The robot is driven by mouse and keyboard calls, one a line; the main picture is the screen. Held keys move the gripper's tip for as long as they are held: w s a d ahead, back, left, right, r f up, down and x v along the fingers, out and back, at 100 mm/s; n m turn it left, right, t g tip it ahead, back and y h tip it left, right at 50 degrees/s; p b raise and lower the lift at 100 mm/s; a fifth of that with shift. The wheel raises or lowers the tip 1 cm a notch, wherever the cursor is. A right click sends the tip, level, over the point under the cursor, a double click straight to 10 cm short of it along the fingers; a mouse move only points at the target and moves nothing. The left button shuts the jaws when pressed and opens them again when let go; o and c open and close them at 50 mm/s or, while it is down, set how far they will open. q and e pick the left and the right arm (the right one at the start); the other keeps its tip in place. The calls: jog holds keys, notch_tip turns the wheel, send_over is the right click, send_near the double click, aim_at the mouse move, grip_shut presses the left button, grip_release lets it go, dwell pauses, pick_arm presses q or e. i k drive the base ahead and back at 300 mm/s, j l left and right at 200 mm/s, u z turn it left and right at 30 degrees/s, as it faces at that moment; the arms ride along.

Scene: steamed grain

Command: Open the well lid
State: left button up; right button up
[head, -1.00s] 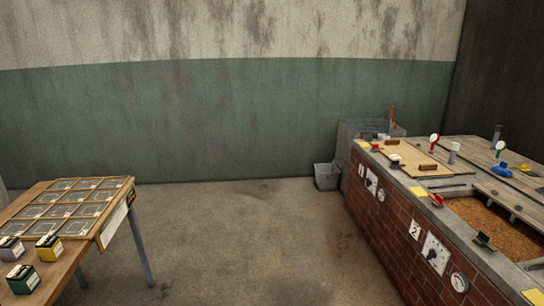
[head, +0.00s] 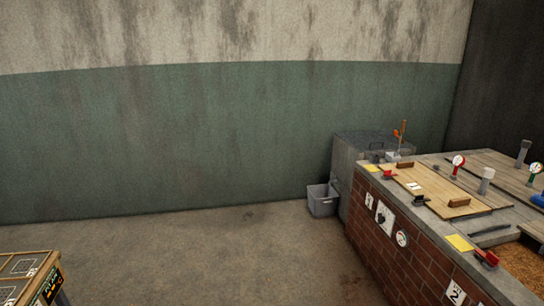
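A grey box-like block (head: 347,170) stands against the back wall, behind the far end of the brick counter. Its flat grey top (head: 372,136) looks closed and has a dark handle (head: 376,146) near the front edge. This may be the well and its lid; I cannot tell for certain. An upright stick with an orange-red part (head: 400,134) rises at its right side. Neither of my grippers is in view.
The brick counter (head: 405,262) runs along the right, with a wooden cover (head: 440,184), gauges, and an open grain pit (head: 525,266). A grey bin (head: 322,201) stands on the floor beside the block. A table (head: 40,262) corner shows lower left. The middle floor is clear.

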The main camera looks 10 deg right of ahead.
aim_at(363, 141)
jog(key=i+z, duration=0.2)
jog(key=i, duration=0.35)
jog(key=i+z, duration=0.2)
jog(key=i, duration=0.4)
jog(key=i+j+z, duration=0.2)
jog(key=i, duration=0.35)
jog(key=i+l+z, duration=0.15)
jog(key=i, duration=1.75)
jog(key=i+z, duration=0.15)
jog(key=i, duration=0.3)
jog(key=i+j+z, duration=0.1)
jog(key=i, duration=0.3)
jog(key=i+j+z, duration=0.15)
jog(key=i, duration=0.3)
